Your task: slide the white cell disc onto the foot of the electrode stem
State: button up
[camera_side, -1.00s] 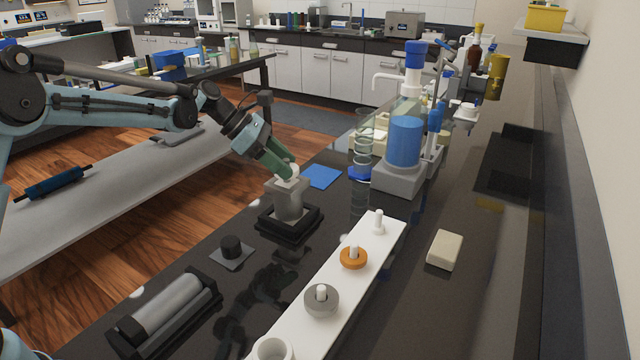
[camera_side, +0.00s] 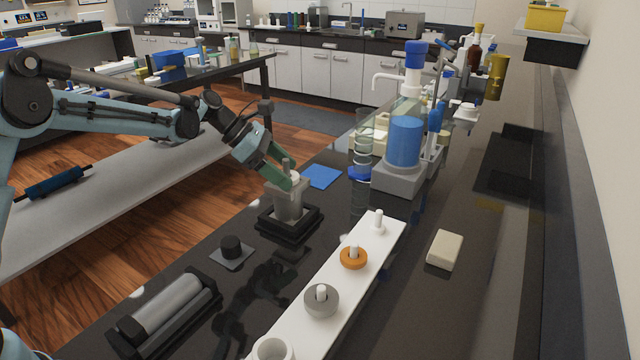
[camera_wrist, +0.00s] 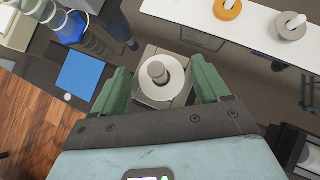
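The white cell disc (camera_wrist: 172,88) is around the grey electrode stem (camera_wrist: 157,70) in the wrist view, with the stem's round top showing through its hole. In the side view the stem (camera_side: 286,163) rises above the grey holder (camera_side: 289,207), and the disc (camera_side: 294,177) shows low around it, partly behind a finger. I cannot tell whether the disc is fully seated. My gripper (camera_wrist: 160,72) is open, its green fingers apart on either side of the disc with gaps. It also shows in the side view (camera_side: 279,168).
The holder stands on a black base (camera_side: 268,222). A white peg strip (camera_side: 345,287) to its right carries an orange ring (camera_side: 353,260) and a grey ring (camera_side: 320,304). A blue square (camera_side: 322,177) lies behind. A blue bottle (camera_side: 404,140) stands back right.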

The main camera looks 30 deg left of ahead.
jog(key=v, duration=1.2)
jog(key=shift+s+r, duration=0.1)
jog(key=s+d+f+m+t+y, duration=0.1)
jog(key=s+d+f+m+y, duration=0.1)
jog(key=s+m, duration=0.5)
jog(key=s+d+f+m+y, duration=0.2)
jog(key=s+m+y, duration=0.1)
jog(key=s+m, duration=0.4)
jog(key=s+d+f+m+t+y, duration=0.1)
jog(key=s+d+f+m+y, duration=0.1)
jog(key=s+m, duration=0.5)
jog(key=m, duration=0.3)
jog(key=shift+t+y, duration=0.3)
jog(key=shift+y, duration=0.1)
jog(key=shift+s, duration=0.1)
